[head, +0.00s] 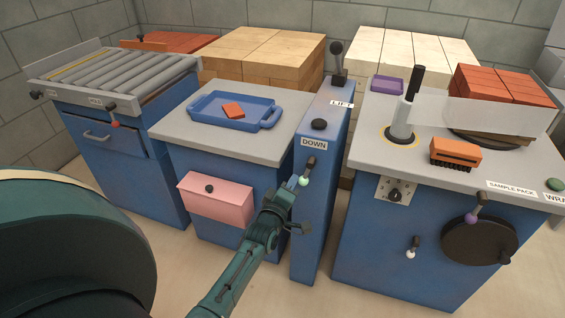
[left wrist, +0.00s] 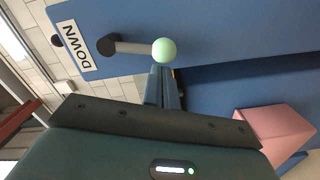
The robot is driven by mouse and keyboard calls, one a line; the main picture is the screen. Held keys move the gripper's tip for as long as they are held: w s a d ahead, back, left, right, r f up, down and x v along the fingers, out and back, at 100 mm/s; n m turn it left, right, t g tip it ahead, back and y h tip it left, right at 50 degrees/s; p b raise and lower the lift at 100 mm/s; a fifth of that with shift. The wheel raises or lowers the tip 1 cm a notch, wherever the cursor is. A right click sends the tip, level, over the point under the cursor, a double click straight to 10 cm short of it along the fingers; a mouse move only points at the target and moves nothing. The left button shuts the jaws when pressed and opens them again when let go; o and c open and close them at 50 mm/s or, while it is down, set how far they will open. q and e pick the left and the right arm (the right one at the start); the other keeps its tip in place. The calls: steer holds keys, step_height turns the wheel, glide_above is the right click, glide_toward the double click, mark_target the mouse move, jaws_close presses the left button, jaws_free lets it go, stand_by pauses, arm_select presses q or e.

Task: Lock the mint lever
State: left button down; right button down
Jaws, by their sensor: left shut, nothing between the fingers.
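The mint lever (head: 303,181) is a short grey rod with a pale mint ball, on the front of the narrow blue lift cabinet below the DOWN label. The rod hangs downward from its dark pivot. In the left wrist view the mint ball (left wrist: 165,50) lies just beyond my fingertips. My left gripper (head: 291,186) is shut and empty, with its tips close to the ball; I cannot tell whether they touch it. The closed fingers also show in the left wrist view (left wrist: 162,86). My right gripper is out of view.
A pink box (head: 215,200) is on the cabinet to the left, under a blue tray (head: 205,108). A purple-knobbed crank wheel (head: 480,241) and a white-knobbed lever (head: 412,250) are on the right cabinet. Open floor lies in front.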

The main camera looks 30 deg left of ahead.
arm_select(q)
steer(key=shift+w+d+f+n, duration=0.1)
steer(key=shift+d+f+n, duration=0.15)
steer(key=shift+n, duration=0.35)
steer(key=shift+w+d+f+n, duration=0.1)
steer(key=shift+d+n, duration=0.2)
steer(key=shift+n, duration=0.3)
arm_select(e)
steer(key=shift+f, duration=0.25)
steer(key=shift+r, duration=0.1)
